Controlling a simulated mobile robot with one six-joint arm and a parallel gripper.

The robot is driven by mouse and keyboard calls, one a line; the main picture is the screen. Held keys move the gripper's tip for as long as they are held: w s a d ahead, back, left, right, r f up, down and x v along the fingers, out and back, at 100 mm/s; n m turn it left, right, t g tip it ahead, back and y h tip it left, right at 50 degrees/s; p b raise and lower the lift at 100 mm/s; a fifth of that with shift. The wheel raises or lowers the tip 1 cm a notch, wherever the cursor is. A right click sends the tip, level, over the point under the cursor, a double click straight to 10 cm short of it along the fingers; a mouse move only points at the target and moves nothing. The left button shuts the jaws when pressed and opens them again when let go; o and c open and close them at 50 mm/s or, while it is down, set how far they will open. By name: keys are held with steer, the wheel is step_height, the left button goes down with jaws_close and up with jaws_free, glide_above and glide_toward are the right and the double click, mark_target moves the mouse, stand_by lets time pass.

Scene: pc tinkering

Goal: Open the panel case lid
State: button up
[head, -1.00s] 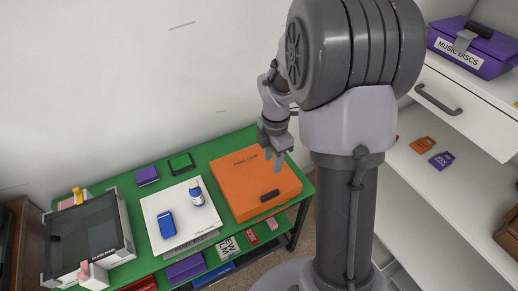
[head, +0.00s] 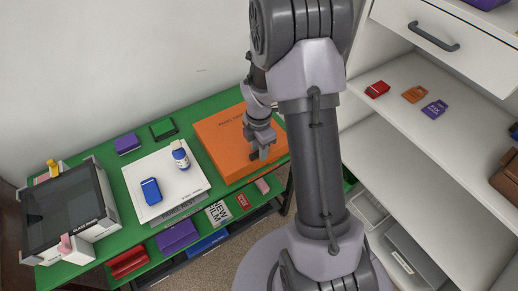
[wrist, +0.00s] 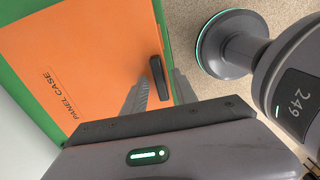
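The orange panel case (head: 222,142) lies flat with its lid closed on the green table. In the wrist view its orange lid (wrist: 85,60) carries the words PANEL CASE. Its dark handle (wrist: 158,76) sits near the lid's edge. My gripper (head: 262,155) is over the handle side of the case, pointing down, and hides the handle in the head view. In the wrist view my gripper (wrist: 161,90) has its two fingers apart, one on each side of the handle's near end. I cannot tell whether they touch it.
A white case (head: 150,204) with a blue box (head: 151,190) and a bottle (head: 180,155) stands left of the panel case. A lower shelf holds several boxes. White shelves (head: 430,150) stand right of my arm.

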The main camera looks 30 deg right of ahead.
jaws_close()
stand_by(1.2)
